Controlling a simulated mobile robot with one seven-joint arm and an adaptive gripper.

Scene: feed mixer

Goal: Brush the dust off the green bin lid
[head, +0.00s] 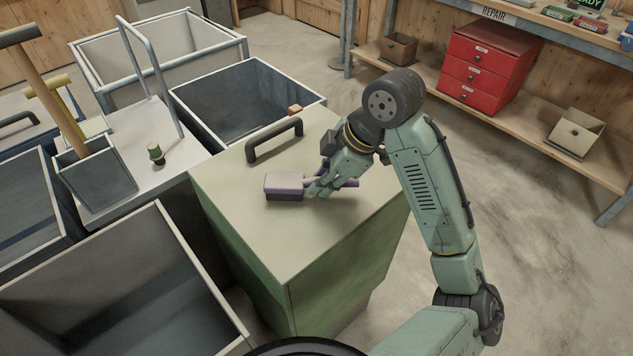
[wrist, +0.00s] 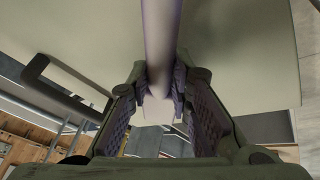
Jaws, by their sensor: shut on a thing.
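The green bin (head: 330,275) has a flat lid (head: 255,220) whose top looks dull beige-grey, like an even film. A black handle (head: 274,140) stands on the lid's far side; it also shows in the wrist view (wrist: 62,88). A brush (head: 284,184) with a pale and purple body and dark bristles is over the lid's middle, bristles down. I cannot tell if they touch it. My gripper (head: 319,187) is shut on the brush's purple handle, low over the lid. In the wrist view the pale purple-edged handle (wrist: 160,45) runs between my fingers.
Open grey bins stand at the front left (head: 110,290) and behind the lid (head: 245,95). A bench with red drawers (head: 485,65) is at the back right. The floor to the right is clear.

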